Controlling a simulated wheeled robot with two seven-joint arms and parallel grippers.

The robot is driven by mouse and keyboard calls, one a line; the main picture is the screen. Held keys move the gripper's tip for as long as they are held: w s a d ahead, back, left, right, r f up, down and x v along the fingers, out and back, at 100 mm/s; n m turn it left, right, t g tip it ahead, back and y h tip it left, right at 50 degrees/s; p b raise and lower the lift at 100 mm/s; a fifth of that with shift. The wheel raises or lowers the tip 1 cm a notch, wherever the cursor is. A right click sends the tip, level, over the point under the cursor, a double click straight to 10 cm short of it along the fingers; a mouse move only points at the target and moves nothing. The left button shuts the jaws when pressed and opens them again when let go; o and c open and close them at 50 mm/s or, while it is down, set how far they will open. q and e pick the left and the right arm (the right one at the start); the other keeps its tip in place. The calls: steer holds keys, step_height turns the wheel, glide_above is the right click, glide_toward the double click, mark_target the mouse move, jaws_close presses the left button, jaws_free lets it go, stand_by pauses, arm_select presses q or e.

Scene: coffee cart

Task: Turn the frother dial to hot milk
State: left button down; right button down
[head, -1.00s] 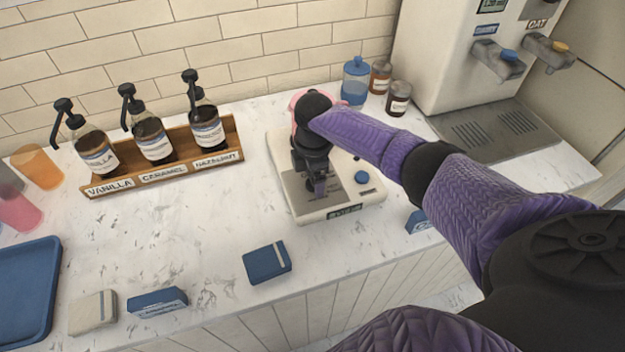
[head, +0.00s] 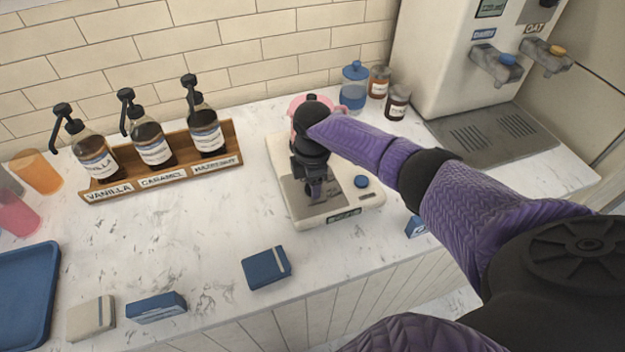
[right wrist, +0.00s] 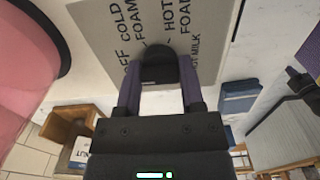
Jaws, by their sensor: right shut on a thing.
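The white frother (head: 345,205) stands on the counter, with a grey top plate and a blue button (head: 361,181). My right gripper (head: 316,192) reaches down over the plate. In the right wrist view its two purple fingers are shut on the dark dial (right wrist: 160,68), one on each side. The printed panel (right wrist: 95,25) around the dial reads OFF, COLD FOAM, HOT FOAM and HOT MILK. The dial's pointer cannot be made out clearly. In the head view the gripper hides the dial. My left gripper is not in view.
A pink pitcher (head: 297,104) stands behind the gripper, partly hidden. A wooden rack (head: 170,175) with syrup bottles is at left. A blue jar (head: 354,88) and small brown jars stand behind the frother. A blue box (head: 266,268) lies near the front edge.

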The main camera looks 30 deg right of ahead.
steer(key=shift+r+m+p, duration=0.1)
steer(key=shift+m+p, duration=0.55)
steer(key=shift+m, duration=0.15)
steer(key=m+p, duration=0.1)
steer(key=m, duration=0.1)
steer(key=shift+m, duration=0.3)
steer(key=m+p, duration=0.2)
steer(key=m, duration=0.2)
steer(key=m+p, duration=0.1)
steer(key=m, duration=0.2)
steer(key=m+p, duration=0.1)
steer(key=m, duration=0.3)
steer(key=shift+m, duration=0.4)
steer(key=m, duration=0.4)
steer(key=shift+m, duration=0.3)
steer(key=m, duration=0.2)
steer(key=shift+m+p, duration=0.3)
steer(key=m, duration=0.2)
steer(key=shift+w+m, duration=0.1)
steer(key=shift+m, duration=0.3)
steer(key=m, duration=0.5)
steer(key=shift+m, duration=2.3)
